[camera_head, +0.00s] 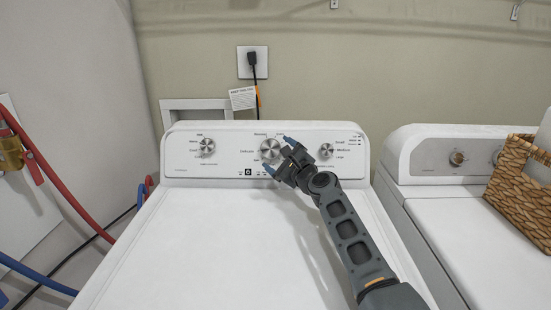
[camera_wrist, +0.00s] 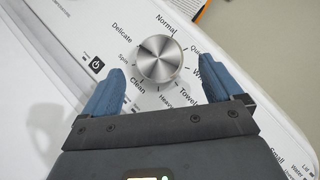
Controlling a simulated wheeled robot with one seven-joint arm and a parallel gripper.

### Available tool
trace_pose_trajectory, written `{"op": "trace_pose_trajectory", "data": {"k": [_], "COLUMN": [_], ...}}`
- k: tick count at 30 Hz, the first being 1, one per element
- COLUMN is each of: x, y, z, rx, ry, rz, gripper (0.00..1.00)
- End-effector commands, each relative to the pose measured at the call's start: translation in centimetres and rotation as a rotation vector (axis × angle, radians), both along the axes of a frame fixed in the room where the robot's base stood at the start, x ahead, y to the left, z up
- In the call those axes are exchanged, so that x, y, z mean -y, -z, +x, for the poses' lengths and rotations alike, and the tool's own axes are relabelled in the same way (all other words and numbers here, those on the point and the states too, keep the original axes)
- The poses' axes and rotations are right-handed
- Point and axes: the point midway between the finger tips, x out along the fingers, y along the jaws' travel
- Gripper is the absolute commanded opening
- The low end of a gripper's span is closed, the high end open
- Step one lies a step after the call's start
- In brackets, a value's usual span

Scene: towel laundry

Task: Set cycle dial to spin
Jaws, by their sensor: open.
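The cycle dial (camera_head: 270,149) is the large silver middle knob on the washer's (camera_head: 215,250) back panel. In the wrist view the dial (camera_wrist: 160,60) is ringed by labels, among them Normal, Delicate, Spin, Clean and Towel. A dark mark on its rim lies at the upper left, between Delicate and Spin. My gripper (camera_head: 277,155) is in front of the panel at the dial. In the wrist view its blue fingers (camera_wrist: 160,92) are spread wide, one on each side of the dial, with gaps to it. The gripper is open and holds nothing.
Smaller knobs sit left (camera_head: 207,147) and right (camera_head: 326,151) of the dial. A power button (camera_wrist: 97,64) is left of it. A second machine (camera_head: 425,165) with a wicker basket (camera_head: 520,185) stands right. Red (camera_head: 50,175) and blue hoses hang left. The washer lid is clear.

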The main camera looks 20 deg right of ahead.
Motion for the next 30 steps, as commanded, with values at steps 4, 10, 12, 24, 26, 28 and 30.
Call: {"op": "trace_pose_trajectory", "data": {"k": [4,10,12,24,26,28,30], "x": [-0.4,-0.7,-0.7,-0.7,-0.7,-0.7,-0.7], "y": [0.3,0.2,0.0,0.0,0.0,0.0,0.0], "z": [1.8,2.9,3.0,3.0,3.0,3.0,3.0], "rx": [0.002,0.0,0.001,0.0,0.0,0.0,0.0], "ry": [-0.001,-0.001,-0.001,0.0,0.0,0.0,0.0], "rz": [-0.002,-0.001,-0.001,-0.002,-0.002,-0.002,-0.002], "gripper": [0.93,0.93,0.93,0.79,0.74,0.67,0.6]}}
